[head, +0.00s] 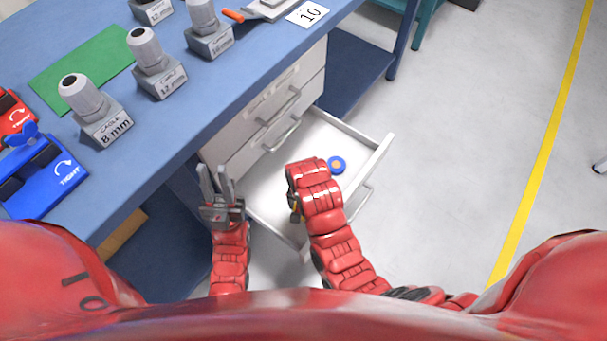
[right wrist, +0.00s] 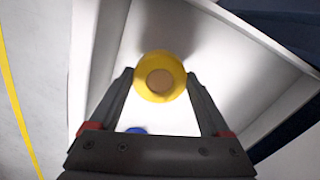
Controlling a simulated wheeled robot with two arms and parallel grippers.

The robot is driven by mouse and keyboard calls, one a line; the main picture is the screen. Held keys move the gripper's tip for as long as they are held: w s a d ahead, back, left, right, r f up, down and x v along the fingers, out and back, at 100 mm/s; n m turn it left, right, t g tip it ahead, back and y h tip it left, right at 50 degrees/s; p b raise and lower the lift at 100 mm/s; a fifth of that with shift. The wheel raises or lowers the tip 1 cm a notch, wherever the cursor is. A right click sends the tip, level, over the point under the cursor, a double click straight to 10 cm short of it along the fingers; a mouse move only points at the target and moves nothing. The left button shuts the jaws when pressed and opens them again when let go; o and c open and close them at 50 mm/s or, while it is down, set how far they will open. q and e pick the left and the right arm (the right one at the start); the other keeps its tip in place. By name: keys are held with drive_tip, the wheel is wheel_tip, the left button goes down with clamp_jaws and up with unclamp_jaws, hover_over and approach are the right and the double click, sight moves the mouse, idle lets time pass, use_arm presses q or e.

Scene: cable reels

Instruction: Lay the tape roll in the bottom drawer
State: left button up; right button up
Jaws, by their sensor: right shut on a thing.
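A yellow tape roll (right wrist: 152,66) with a tan core is between the fingertips of my right gripper (right wrist: 160,82) in the right wrist view. The gripper is shut on it and holds it over the open drawer; its height above the floor of the drawer is hard to tell. In the head view my right wrist hides most of this gripper. The open bottom drawer (head: 268,178) is pulled out below two closed ones. My left gripper (head: 216,170) is open and empty, beside the left side of the drawer.
A blue roll (head: 337,165) lies in the drawer towards its front; its edge shows in the right wrist view (right wrist: 136,130). The closed drawers (head: 262,105) have bar handles. The blue workbench (head: 205,95) carries cable holders, a green mat (head: 83,69) and blue and red devices.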

drive_tip(key=shift+w+f+b, duration=0.3)
drive_tip(key=w, duration=0.1)
drive_tip(key=w+b, duration=0.1)
drive_tip(key=w, duration=0.1)
drive_tip(key=w+b, duration=0.1)
drive_tip(key=shift+w+d+f, duration=0.15)
drive_tip(key=shift+f, duration=0.1)
drive_tip(key=w, duration=1)
drive_tip(key=shift+w+d+f, duration=0.25)
drive_tip(key=shift+w+d, duration=0.1)
drive_tip(key=shift+d, duration=0.05)
drive_tip(key=shift+f+b, duration=0.45)
drive_tip(key=shift+f, duration=1.35)
